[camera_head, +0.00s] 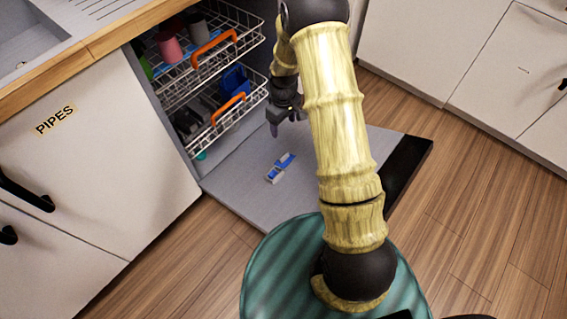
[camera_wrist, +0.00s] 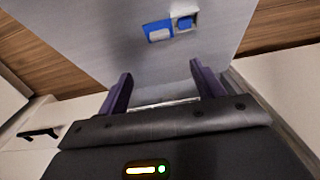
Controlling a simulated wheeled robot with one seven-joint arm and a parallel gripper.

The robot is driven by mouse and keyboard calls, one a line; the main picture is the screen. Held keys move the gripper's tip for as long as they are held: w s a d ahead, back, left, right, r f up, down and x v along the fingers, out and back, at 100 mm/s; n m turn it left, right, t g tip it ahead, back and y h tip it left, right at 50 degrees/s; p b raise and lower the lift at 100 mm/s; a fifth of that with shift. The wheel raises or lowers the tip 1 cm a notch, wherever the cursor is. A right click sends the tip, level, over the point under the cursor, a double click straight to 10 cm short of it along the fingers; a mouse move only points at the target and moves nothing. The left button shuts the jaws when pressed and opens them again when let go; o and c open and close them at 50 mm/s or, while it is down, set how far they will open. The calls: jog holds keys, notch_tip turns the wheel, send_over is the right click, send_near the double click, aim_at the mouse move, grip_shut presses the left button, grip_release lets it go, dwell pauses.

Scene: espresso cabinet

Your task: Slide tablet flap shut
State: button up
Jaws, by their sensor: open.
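The tablet dispenser (camera_head: 281,167) is a small blue and pale unit on the inner face of the lowered dishwasher door (camera_head: 250,195). In the wrist view, a blue-framed piece with a pale panel, seemingly the flap (camera_wrist: 158,31), lies beside a pale-rimmed compartment (camera_wrist: 184,19). Something blue shows inside the compartment, so it looks uncovered. My gripper (camera_head: 287,124) is above the door, toward the racks from the dispenser. In the wrist view my gripper (camera_wrist: 163,86) has its two dark fingers wide apart with nothing between them. The dispenser is beyond the fingertips, not touched.
Two pulled-out racks with orange handles, the upper (camera_head: 214,43) and the lower (camera_head: 229,108), hold cups and other dishes left of my gripper. A cabinet marked PIPES (camera_head: 75,170) stands at left. White cabinets (camera_head: 460,60) stand at right. The door around the dispenser is clear.

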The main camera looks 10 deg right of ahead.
aim_at(283, 156)
jog(key=shift+w+f, duration=0.2)
jog(key=shift+f, duration=0.55)
notch_tip(283, 156, down, 17)
jog(key=b, duration=0.6)
jog(key=shift+f, duration=0.2)
